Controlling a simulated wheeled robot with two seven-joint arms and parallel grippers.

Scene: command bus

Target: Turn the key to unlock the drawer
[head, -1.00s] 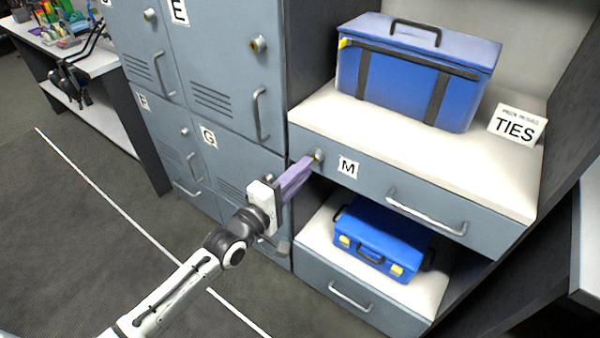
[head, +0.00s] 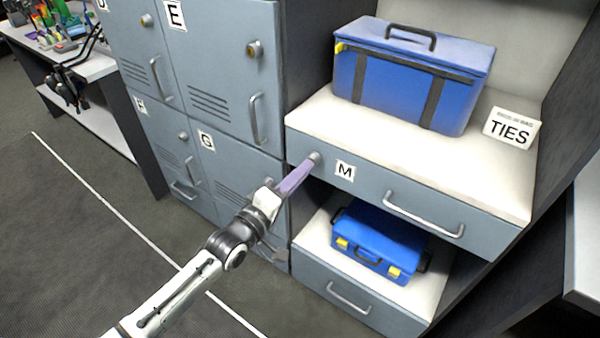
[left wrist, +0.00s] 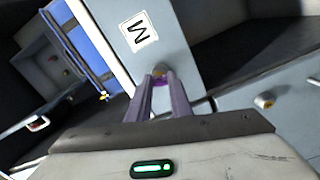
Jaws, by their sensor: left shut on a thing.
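The grey drawer (head: 400,190) labelled M is closed, with a round lock (head: 315,157) at its left end and a bar handle (head: 424,215). My left gripper (head: 312,163) has purple fingers that reach to the lock. The wrist view is tilted relative to the drawer. My right gripper is not in view.
A large blue case (head: 410,75) and a TIES sign (head: 511,128) stand on the surface above the drawer. A smaller blue case (head: 378,240) sits below it. Grey lockers (head: 225,80) stand left. Open floor (head: 80,250) lies at lower left.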

